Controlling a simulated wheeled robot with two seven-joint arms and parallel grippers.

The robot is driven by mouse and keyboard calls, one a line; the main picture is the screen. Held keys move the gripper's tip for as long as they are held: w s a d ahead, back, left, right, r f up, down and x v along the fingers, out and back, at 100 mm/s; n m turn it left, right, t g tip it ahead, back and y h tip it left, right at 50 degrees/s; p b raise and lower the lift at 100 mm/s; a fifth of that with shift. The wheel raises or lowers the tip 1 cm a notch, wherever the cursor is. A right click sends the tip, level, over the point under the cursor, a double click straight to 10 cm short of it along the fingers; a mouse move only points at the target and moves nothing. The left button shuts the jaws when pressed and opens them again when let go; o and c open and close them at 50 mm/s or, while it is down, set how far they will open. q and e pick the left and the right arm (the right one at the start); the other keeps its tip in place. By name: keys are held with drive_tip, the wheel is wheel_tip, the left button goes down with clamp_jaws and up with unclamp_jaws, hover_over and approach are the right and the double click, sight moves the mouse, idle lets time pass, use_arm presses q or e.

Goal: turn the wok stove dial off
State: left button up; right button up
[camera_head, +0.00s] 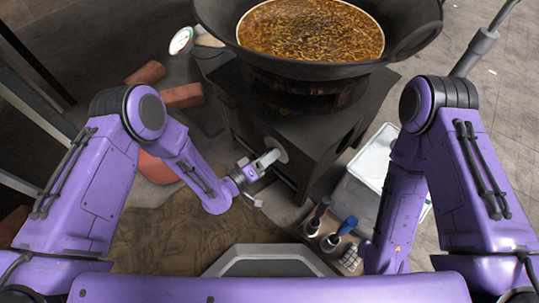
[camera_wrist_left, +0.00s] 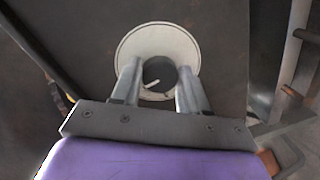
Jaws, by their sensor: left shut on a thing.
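The wok stove (camera_head: 300,120) is a dark box-shaped stand with a large wok (camera_head: 408,40) of brown bubbling liquid on top. Its dial shows in the left wrist view as a dark round knob (camera_wrist_left: 158,74) with a white mark, on a pale round plate (camera_wrist_left: 158,36). My left gripper (camera_head: 272,158) is at the stove's front face. In the left wrist view its two fingers (camera_wrist_left: 158,84) stand on either side of the knob and are shut on it. My right arm shows at the right of the head view, but its gripper is not visible.
A white container (camera_head: 372,160) stands right of the stove. Bottles and a blue-handled tool (camera_head: 346,226) are at the lower right of the stove. Muddy ground is in front.

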use_arm(q)
drive_tip(key=shift+w+a+r+m, duration=0.1)
drive_tip(key=shift+w+r+m, duration=0.1)
drive_tip(key=shift+m, duration=0.3)
drive_tip(key=shift+t, duration=0.3)
drive_tip(key=o, duration=1.1)
drive_tip(key=shift+c, duration=0.2)
drive_tip(key=shift+s, duration=0.1)
drive_tip(key=p+v, duration=0.3)
drive_tip(key=v, duration=0.7)
drive_tip(key=shift+s+r, duration=0.15)
drive_tip(key=shift+s, duration=0.05)
drive_tip(key=shift+a, duration=0.15)
